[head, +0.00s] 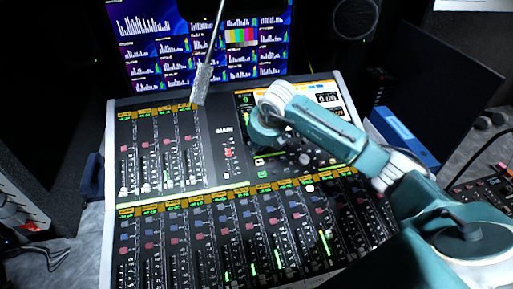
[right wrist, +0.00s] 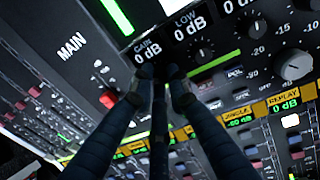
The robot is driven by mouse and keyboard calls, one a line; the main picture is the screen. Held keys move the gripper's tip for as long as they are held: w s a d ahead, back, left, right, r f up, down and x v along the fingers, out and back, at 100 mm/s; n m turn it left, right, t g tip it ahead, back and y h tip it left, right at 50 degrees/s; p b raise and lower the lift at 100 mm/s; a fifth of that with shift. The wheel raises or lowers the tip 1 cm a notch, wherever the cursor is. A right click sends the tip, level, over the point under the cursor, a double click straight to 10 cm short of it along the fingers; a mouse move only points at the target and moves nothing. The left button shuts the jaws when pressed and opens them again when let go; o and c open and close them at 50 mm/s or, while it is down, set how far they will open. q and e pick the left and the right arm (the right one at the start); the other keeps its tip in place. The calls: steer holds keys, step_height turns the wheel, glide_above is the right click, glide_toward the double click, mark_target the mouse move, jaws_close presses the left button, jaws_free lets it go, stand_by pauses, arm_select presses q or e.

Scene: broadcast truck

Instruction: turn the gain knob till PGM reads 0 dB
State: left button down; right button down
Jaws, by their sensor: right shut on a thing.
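The mixing console (head: 222,198) fills the middle of the head view. My right gripper (head: 262,145) reaches down to its upper right panel, below the console screen (head: 329,98). In the right wrist view my right gripper (right wrist: 162,80) is shut, its dark fingertips together on the gain knob, which they almost wholly hide. The GAIN readout (right wrist: 146,52) just above the fingertips shows 0 dB. The LOW readout (right wrist: 188,27) beside it also shows 0 dB. I cannot make out a readout marked PGM in either view. My left gripper is not in view.
Another knob (right wrist: 293,65) and a REPLAY label (right wrist: 284,102) lie right of my fingers. A gooseneck microphone (head: 204,80) rises over the console's back. Faders fill the lower panel. A monitor (head: 150,45) stands behind.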

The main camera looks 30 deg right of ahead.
steer(key=c, duration=2)
jaws_free()
steer(key=shift+s, duration=0.1)
steer(key=shift+r, duration=0.1)
steer(key=shift+s+r, duration=0.1)
steer(key=shift+r, duration=0.25)
steer(key=v, duration=1.1)
steer(key=shift+s, duration=0.1)
